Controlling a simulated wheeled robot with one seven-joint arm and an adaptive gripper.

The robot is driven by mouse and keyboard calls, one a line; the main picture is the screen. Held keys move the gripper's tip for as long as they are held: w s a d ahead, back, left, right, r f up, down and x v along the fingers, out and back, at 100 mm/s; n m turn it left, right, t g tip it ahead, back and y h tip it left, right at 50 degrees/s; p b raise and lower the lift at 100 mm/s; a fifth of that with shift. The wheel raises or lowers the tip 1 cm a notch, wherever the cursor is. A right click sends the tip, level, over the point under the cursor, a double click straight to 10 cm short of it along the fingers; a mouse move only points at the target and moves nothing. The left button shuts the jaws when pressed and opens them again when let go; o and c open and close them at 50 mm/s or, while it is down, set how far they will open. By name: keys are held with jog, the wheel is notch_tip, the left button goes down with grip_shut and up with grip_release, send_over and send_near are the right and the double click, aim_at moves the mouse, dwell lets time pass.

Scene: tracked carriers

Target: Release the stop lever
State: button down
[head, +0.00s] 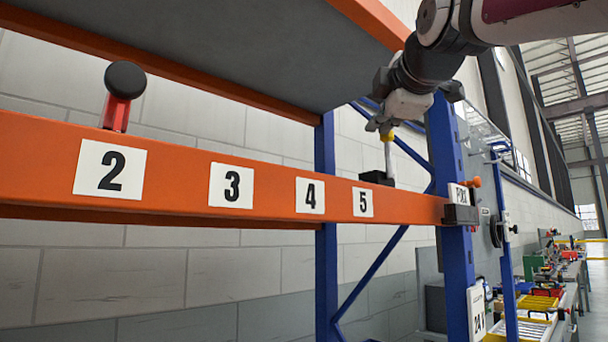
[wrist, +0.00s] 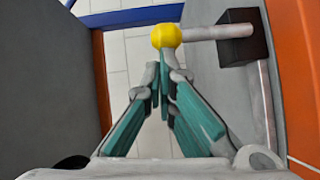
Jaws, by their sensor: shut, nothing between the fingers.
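A lever with a yellow ball knob (wrist: 166,35), a pale grey rod (wrist: 220,32) and a black block (wrist: 242,44) shows in the wrist view. In the head view its knob (head: 387,136) is at the top, with the rod (head: 389,160) upright above the block (head: 376,177), behind the orange beam near label 5. My gripper (wrist: 162,68) is shut and empty, its fingertips right by the knob; I cannot tell whether they touch it. In the head view my gripper (head: 383,122) hides part of the knob. No label names the stop lever.
A red lever with a black ball (head: 125,80) stands above label 2 on the orange beam (head: 30,165). A small orange knob (head: 474,182) is at the blue post (head: 452,250). A grey shelf (head: 225,40) hangs above the beam. Benches with trays (head: 535,305) lie far right.

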jog(key=shift+w+d+r+m+g+p, duration=0.2)
jog(key=shift+d+m+g+p, duration=0.1)
jog(key=shift+p, duration=0.45)
jog(key=w+d+f+m+g+y+p, duration=0.1)
jog(key=w+d+m+g+y+p, duration=0.2)
jog(key=p, duration=1.5)
jog(key=shift+w+d+f+m+g+y, duration=0.2)
jog(key=shift+w+d+m+g+y, duration=0.2)
jog(key=shift+w+d+m+g, duration=1.65)
jog(key=shift+s+d+n+t, duration=0.25)
jog(key=shift+s+d+t, duration=0.2)
jog(key=shift+s+t, duration=0.2)
